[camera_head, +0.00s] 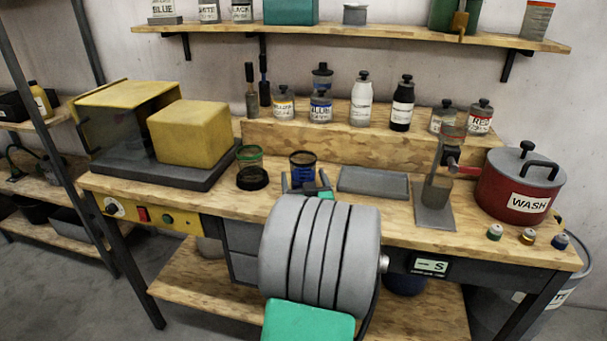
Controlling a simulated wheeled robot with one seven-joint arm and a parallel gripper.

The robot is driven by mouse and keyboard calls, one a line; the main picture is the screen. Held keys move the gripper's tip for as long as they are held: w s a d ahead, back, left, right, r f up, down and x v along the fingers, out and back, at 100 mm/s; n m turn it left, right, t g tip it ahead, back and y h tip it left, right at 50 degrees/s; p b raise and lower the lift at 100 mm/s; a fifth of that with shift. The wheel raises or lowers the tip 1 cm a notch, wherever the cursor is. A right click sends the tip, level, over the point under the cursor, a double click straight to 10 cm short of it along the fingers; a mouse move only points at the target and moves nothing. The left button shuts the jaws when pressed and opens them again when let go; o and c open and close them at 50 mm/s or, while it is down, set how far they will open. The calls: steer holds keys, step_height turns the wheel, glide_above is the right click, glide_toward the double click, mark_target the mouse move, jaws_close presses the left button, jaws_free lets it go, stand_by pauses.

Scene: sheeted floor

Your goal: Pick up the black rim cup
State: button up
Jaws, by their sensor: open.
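The black rim cup (303,161) stands upright on the wooden workbench, near the middle, with a dark rim and a dark blue body. My gripper (306,184) is just in front of it, open, with one grey finger at each side of the cup's lower part. Whether the fingers touch the cup cannot be told. The cup's base is partly hidden by my gripper. A similar cup with a green rim (250,168) and a dark lower part stands just to the left.
A yellow machine (187,133) on a dark base stands left. An empty grey tray (373,181) lies right of the cup. A metal stand (435,203) and red WASH pot (520,185) are farther right. Labelled bottles (362,101) line the raised shelf behind.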

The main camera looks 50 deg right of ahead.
steer(key=c, duration=1.7)
steer(key=shift+c, duration=0.2)
steer(key=shift+r, duration=0.1)
